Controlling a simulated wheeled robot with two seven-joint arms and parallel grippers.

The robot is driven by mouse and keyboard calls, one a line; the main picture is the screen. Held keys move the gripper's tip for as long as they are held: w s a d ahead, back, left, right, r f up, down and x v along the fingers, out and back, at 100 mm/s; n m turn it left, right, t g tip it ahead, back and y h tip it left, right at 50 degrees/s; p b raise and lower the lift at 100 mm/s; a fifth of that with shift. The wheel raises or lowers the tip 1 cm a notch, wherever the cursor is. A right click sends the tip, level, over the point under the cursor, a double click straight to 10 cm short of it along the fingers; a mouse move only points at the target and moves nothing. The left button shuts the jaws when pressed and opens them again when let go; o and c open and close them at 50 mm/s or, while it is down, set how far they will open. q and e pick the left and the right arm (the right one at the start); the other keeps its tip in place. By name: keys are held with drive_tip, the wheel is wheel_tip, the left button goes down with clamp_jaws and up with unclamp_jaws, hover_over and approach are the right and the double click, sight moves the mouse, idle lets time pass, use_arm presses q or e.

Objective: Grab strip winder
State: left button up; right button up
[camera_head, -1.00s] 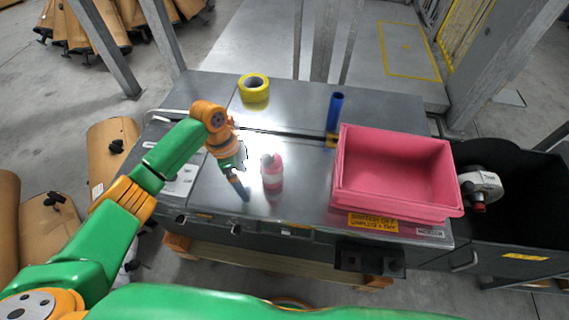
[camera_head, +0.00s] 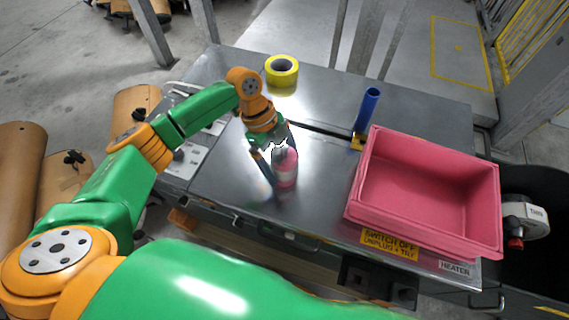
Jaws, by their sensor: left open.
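A yellow tape roll (camera_head: 281,70) lies at the back of the grey metal table. A pink-and-white bottle (camera_head: 286,168) stands upright nearer the front. A blue upright tube (camera_head: 367,110) on a small yellow base stands to the right; which of these is the strip winder is not clear. My left gripper (camera_head: 279,165) is open, pointing down at the bottle, with one finger left of it and the other at its upper right. Whether they touch it is unclear. The gripper is in front of the tape roll and apart from it. My right gripper is not in view.
A pink bin (camera_head: 428,190), empty, sits at the table's right. A black container (camera_head: 545,255) with a white device (camera_head: 525,217) is beyond it. A dark slot crosses the table (camera_head: 225,68). The back and middle of the table top are mostly clear.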

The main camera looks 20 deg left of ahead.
use_arm(q)
drive_tip(key=shift+d+f, duration=0.25)
drive_tip(key=shift+f, duration=0.3)
drive_tip(key=c, duration=1.5)
